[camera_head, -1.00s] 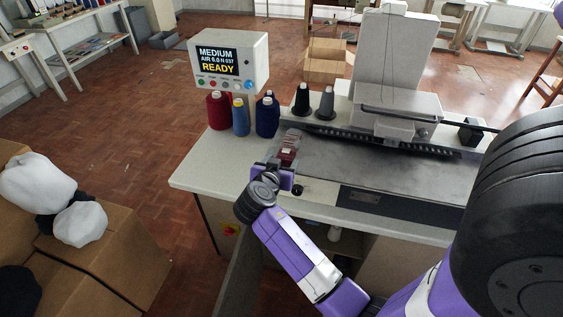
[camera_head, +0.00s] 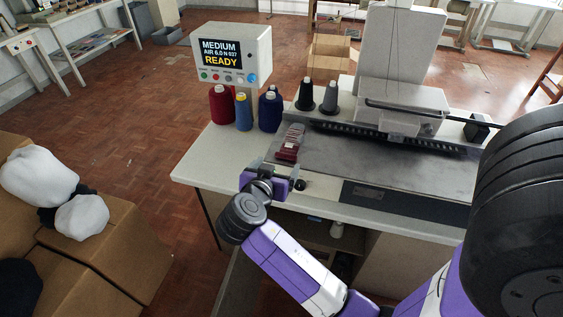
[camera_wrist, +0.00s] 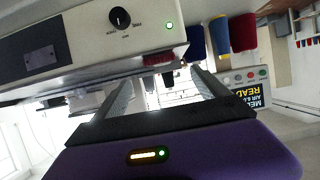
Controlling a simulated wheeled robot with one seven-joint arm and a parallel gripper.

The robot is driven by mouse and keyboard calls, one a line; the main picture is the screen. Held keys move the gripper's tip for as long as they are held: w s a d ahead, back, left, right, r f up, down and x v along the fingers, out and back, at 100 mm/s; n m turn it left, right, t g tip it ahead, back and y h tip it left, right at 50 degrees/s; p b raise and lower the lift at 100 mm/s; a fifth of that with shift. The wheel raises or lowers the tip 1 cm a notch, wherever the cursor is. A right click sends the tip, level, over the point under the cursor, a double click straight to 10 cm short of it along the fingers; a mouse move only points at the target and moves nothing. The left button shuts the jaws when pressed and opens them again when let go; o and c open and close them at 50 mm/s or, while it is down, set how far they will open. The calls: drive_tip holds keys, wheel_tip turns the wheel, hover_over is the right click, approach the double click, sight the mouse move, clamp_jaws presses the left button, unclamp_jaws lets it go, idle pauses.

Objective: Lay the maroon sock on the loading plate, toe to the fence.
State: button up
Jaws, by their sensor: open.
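The maroon sock (camera_head: 287,151) lies on the loading plate at the left end of the machine bed, running away from me. Pale and dark bits show around its far end; which end is the toe, and whether it touches the fence, I cannot tell. Part of the sock (camera_wrist: 158,58) also shows as a dark red patch in the wrist view. My gripper (camera_head: 278,170) is at the table's front edge, just nearer to me than the sock and apart from it. In the wrist view its two fingers (camera_wrist: 160,80) are spread with nothing between them.
Red, blue and navy thread cones (camera_head: 243,112) stand left of the plate, under the control box (camera_head: 231,55) reading READY. Two dark cones (camera_head: 317,96) stand behind the plate. The sewing machine (camera_head: 400,105) fills the right. The table's front-left corner (camera_head: 205,170) is clear.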

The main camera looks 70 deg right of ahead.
drive_tip(key=s+a+f+n+t+y, duration=0.2)
drive_tip(key=a+f+n+t+y, duration=0.15)
drive_tip(key=a, duration=0.35)
drive_tip(key=s+a+f+n+t+y, duration=0.1)
drive_tip(key=a+f+n+t+y, duration=0.15)
drive_tip(key=a+n, duration=0.4)
drive_tip(key=s+a+f+n+t+y, duration=0.2)
drive_tip(key=a+f+n+t+y, duration=0.1)
drive_tip(key=a, duration=0.6)
drive_tip(key=s+a+r+n+t+y, duration=0.4)
drive_tip(key=s+a+r, duration=0.4)
drive_tip(key=s+r, duration=0.3)
drive_tip(key=shift+s+a+r+t+y, duration=0.2)
drive_tip(key=shift+a+r+t+y, duration=0.15)
drive_tip(key=shift+r, duration=0.4)
drive_tip(key=shift+c, duration=0.2)
